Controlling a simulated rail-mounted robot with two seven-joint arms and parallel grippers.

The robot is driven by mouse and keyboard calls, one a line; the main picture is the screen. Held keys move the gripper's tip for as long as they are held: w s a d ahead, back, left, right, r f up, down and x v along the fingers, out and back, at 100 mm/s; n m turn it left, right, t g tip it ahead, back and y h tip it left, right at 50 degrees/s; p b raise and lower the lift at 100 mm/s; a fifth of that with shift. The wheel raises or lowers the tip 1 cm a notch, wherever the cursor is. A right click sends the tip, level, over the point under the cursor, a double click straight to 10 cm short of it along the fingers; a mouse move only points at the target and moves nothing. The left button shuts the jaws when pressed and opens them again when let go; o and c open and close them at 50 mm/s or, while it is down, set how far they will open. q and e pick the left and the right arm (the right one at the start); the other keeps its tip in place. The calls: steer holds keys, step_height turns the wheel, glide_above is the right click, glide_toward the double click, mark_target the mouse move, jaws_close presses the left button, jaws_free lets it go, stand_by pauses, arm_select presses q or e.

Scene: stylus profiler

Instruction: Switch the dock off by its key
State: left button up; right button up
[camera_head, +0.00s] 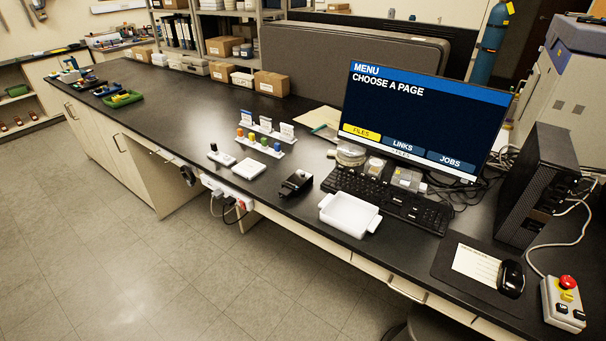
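No gripper or arm of mine shows in the head view. I cannot tell for sure which thing is the dock, and no label or key is readable at this size. Small devices stand mid-bench: a white block with a dark knob (220,154), a flat white box (249,169) and a black device (296,183). Behind them is a white stand with coloured pieces (260,145). The monitor (430,110) reads "MENU, CHOOSE A PAGE", with FILES in yellow and LINKS and JOBS in blue.
The black bench (185,120) is mostly bare to the left. A white tray (349,214), keyboard (390,198), mouse (511,278), computer tower (539,185) and control box with a red button (563,304) crowd the right. A white power strip (225,190) hangs at the front edge.

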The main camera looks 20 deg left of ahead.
arm_select(q)
steer(key=c, duration=0.8)
steer(key=shift+d, duration=0.15)
stand_by(0.5)
stand_by(0.5)
